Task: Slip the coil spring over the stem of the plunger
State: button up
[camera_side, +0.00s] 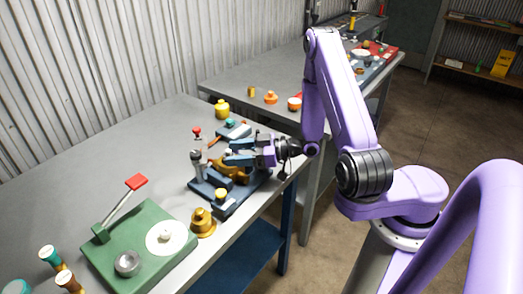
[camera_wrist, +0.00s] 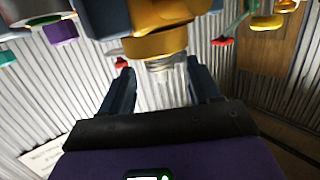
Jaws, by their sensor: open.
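My gripper (camera_side: 240,152) reaches in from the right over a blue fixture (camera_side: 208,186) on the bench. Its fingers are open, and both show in the wrist view (camera_wrist: 160,84). A pale coil spring (camera_wrist: 160,64) shows between and just beyond the fingers, against a gold-coloured body (camera_wrist: 155,42). I see a gap between the spring and each finger. The gold body also shows in the side view (camera_side: 239,174), below the fingers. I cannot make out the plunger's stem or whether the spring is around it. The wrist picture appears upside down.
A green base (camera_side: 122,241) with a red-handled lever (camera_side: 136,182) stands at the front left. A brass bell-shaped part (camera_side: 203,222) stands in front of the fixture. A red-topped clear column (camera_side: 197,142) rises just left of my fingers. The bench's back left is clear.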

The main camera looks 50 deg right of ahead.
jog(key=v, duration=0.9)
jog(key=shift+s, duration=0.25)
jog(key=shift+d, duration=0.1)
